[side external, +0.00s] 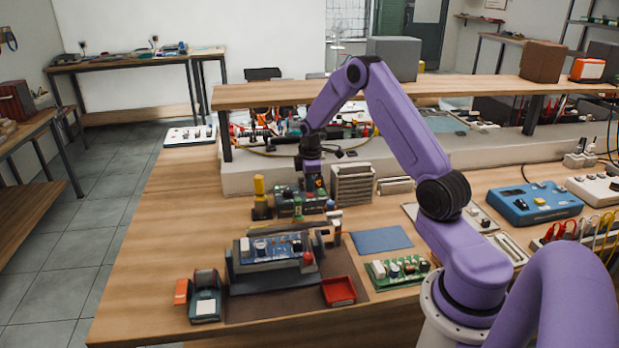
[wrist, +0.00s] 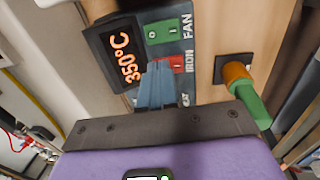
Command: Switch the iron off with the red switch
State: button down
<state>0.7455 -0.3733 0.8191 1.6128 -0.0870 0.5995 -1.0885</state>
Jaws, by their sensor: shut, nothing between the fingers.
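The station (wrist: 195,32) fills the top of the wrist view, its lit display (wrist: 125,58) reading 350°C. A green switch (wrist: 163,32) sits beside the FAN label. The red switch (wrist: 177,65) sits beside the IRON label, partly hidden by my fingers. My gripper (wrist: 158,72) is shut and empty, its tips over or right at the red switch's edge; I cannot tell whether they touch. A further label below is mostly covered. In the side external view my gripper (side external: 313,190) points down at the dark green station (side external: 287,205); the switches are too small to make out there.
An orange and green handle (wrist: 247,95) stands right of the station in the wrist view. In the side external view, a ribbed grey block (side external: 352,185) stands close right of my gripper, and a circuit board in a holder (side external: 272,250) is in front.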

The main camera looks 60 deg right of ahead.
dwell(0.3)
jog(key=shift+f, duration=0.35)
jog(key=shift+s+a, duration=0.1)
jog(key=shift+s+a, duration=0.5)
jog(key=shift+a, duration=0.05)
